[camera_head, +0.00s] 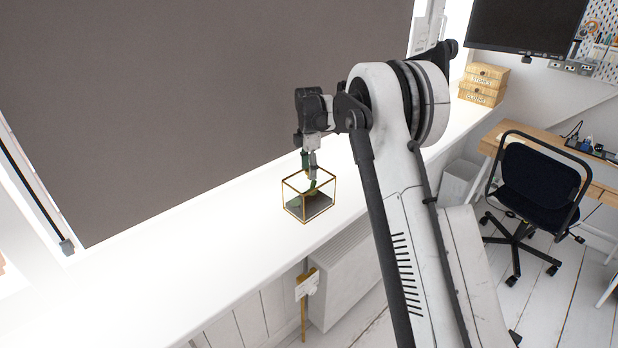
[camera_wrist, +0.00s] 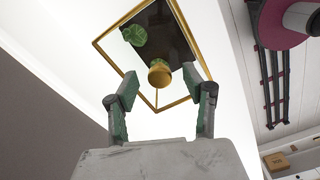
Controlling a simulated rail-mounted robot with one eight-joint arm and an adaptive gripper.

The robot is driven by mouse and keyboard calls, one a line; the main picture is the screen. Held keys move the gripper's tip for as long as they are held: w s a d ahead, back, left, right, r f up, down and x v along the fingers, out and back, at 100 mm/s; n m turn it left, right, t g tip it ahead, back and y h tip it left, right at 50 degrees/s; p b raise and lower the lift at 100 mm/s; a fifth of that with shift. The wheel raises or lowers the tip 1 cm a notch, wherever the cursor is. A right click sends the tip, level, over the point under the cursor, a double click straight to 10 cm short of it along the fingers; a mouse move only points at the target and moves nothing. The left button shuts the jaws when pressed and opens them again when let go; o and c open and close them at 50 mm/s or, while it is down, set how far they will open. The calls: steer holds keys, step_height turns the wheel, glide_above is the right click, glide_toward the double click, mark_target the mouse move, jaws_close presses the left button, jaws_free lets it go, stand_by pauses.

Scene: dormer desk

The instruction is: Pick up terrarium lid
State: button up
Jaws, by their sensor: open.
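The terrarium (camera_head: 308,207) is a small clear box with gold edges and a dark base, standing upright on the white sill. Its lid shows in the wrist view as a gold round knob (camera_wrist: 160,73) over the glass top; the lid's pane is too clear to make out. A green plant (camera_wrist: 135,35) shows inside. My gripper (camera_head: 311,168) points down just above the box. In the wrist view my gripper (camera_wrist: 159,77) is open, with one finger on each side of the knob and visible gaps between. Contact with the lid cannot be told.
The white sill (camera_head: 180,250) is clear to the left of the terrarium. A dark blind (camera_head: 200,100) hangs close behind it. A radiator (camera_head: 342,270) is below the sill edge.

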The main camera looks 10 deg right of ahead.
steer(key=shift+f, duration=0.5)
jaws_close()
steer(key=shift+r, duration=0.15)
